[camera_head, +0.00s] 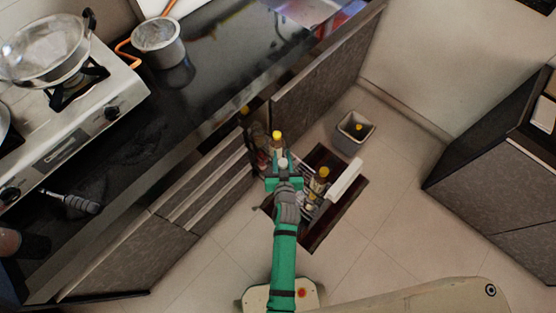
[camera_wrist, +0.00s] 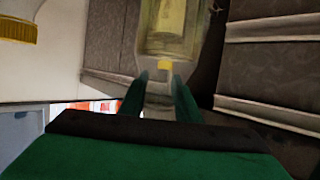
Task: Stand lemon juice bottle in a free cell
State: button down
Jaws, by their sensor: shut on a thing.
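My gripper (camera_head: 282,172) is shut on a bottle, seen from above in the head view just over the pull-out rack. In the wrist view, my two fingers (camera_wrist: 160,95) close on the pale neck or cap end of a clear bottle (camera_wrist: 172,45) with a yellowish label. I take it to be the lemon juice bottle; its label is not legible. The pull-out rack (camera_head: 338,192) is open at the cabinet front and partly hidden by my arm. A yellow-capped bottle (camera_head: 321,176) stands in it. Which cells are free cannot be told.
A grey bin (camera_head: 355,132) stands on the floor behind the rack. The cabinet drawers (camera_head: 208,182) and an open cabinet door (camera_head: 322,78) flank my gripper. The tiled floor (camera_head: 400,215) to the right is clear.

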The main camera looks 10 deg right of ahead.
jog(key=shift+w+d, duration=3.2)
jog(key=shift+d, duration=0.85)
jog(key=shift+f, duration=2.5)
jog(key=c, duration=1.3)
grip_release()
jog(key=shift+o, duration=0.2)
jog(key=shift+s, duration=0.1)
jog(key=shift+f, duration=0.15)
jog(key=shift+s, duration=0.1)
